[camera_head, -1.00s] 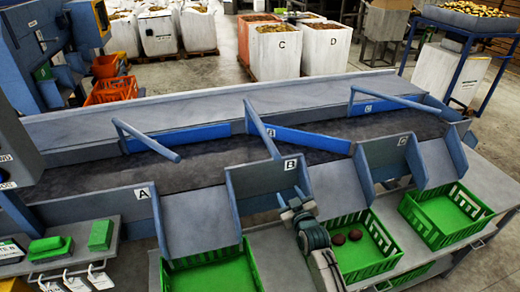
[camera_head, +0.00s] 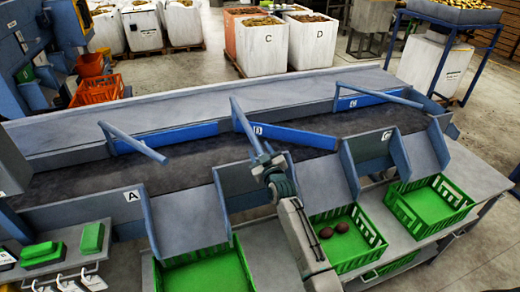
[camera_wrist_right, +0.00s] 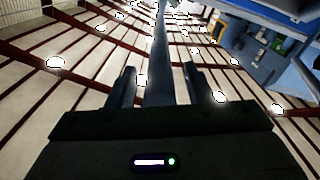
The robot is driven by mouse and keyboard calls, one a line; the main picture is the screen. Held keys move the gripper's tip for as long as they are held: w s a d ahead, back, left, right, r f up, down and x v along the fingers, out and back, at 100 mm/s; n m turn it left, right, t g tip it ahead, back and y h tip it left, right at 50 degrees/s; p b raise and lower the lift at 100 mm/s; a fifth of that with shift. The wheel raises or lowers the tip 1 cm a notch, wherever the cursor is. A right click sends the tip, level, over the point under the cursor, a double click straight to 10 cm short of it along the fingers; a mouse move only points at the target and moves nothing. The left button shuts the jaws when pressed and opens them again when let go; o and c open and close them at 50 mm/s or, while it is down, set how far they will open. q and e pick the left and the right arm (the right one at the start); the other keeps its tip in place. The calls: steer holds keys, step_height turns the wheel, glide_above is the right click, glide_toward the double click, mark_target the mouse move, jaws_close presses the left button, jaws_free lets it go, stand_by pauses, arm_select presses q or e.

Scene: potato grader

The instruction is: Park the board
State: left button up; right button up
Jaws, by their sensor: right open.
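The boards are three blue-grey bars over the dark belt: one at the left (camera_head: 132,142), one in the middle (camera_head: 243,122) by the B label, one at the right (camera_head: 378,95). The middle board slants across the belt, its near end just beyond my right gripper (camera_head: 264,160). In the right wrist view a bar (camera_wrist_right: 158,60) runs between the two fingers of my right gripper (camera_wrist_right: 160,80). The fingers are apart, with gaps showing beside the bar. Whether they touch it cannot be told. My left gripper is not in view.
Blue-grey chutes lead to green crates, at the left (camera_head: 160,285), middle (camera_head: 378,240) and right (camera_head: 470,205). Two dark potatoes (camera_head: 341,227) lie in the middle crate. Green blocks (camera_head: 91,237) sit on a side shelf. The belt (camera_head: 90,185) looks clear.

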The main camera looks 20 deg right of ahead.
steer(key=shift+w, duration=0.3)
